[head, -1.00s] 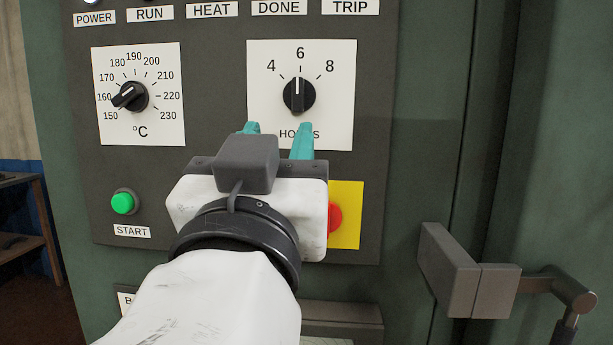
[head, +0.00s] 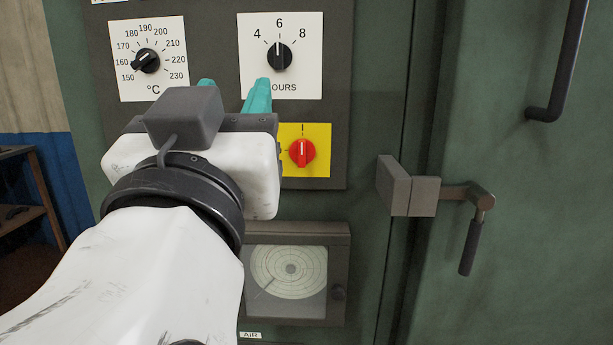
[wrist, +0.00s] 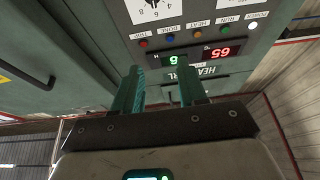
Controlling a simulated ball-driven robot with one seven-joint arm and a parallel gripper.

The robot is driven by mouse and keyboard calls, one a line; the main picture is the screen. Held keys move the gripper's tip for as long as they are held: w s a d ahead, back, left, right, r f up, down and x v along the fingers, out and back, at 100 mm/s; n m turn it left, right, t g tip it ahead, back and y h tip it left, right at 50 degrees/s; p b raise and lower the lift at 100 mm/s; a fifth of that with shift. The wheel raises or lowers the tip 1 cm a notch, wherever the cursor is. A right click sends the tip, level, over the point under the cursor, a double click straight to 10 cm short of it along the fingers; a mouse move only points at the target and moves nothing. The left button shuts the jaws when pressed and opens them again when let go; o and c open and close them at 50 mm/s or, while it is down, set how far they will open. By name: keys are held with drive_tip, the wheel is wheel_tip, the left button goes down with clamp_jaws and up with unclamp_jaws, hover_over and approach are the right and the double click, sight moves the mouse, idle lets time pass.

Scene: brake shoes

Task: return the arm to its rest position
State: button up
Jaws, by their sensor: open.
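My gripper (head: 232,92) has teal fingers and stands in front of the control panel in the head view, below and left of the hours dial (head: 280,57). The fingers are apart with nothing between them; the gripper also shows in the wrist view (wrist: 160,88). My white arm comes in from the lower left and hides the green start button's place. The hours dial points at about 6. The temperature dial (head: 146,61) points near 150 to 160.
A red rotary switch (head: 302,152) on a yellow plate is close right of my gripper. A chart recorder (head: 289,270) sits below it. A door latch with a handle (head: 472,245) juts out at the right. A shelf (head: 30,190) stands at the far left. The wrist view shows lit displays (wrist: 217,53).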

drive_tip(key=w+d+f+g+h, duration=0.15)
drive_tip(key=d+f+g, duration=0.4)
drive_tip(key=f, duration=0.75)
drive_tip(key=w+d+f+n+g, duration=0.1)
drive_tip(key=w+d+f+g, duration=0.1)
drive_tip(key=d+f, duration=0.9)
drive_tip(key=w+d+f+g+h, duration=0.1)
drive_tip(key=d+f+g, duration=0.35)
drive_tip(key=f, duration=0.95)
drive_tip(key=s+d+f+g, duration=0.2)
drive_tip(key=s+d+f, duration=0.3)
drive_tip(key=d+f, duration=0.3)
drive_tip(key=s+d+f+m+g+y, duration=0.1)
drive_tip(key=s+d+f+g, duration=0.25)
drive_tip(key=s+f, duration=0.65)
drive_tip(key=s+d+f+g+y, duration=0.2)
drive_tip(key=s+f+g, duration=0.35)
drive_tip(key=s, duration=0.85)
wheel_tip(320, 180, up, 12)
drive_tip(key=t+p, duration=0.1)
drive_tip(key=p, duration=1.1)
drive_tip(key=shift+w+a+f+t+p, duration=0.2)
drive_tip(key=shift+a+t+p, duration=0.1)
drive_tip(key=shift+p, duration=0.1)
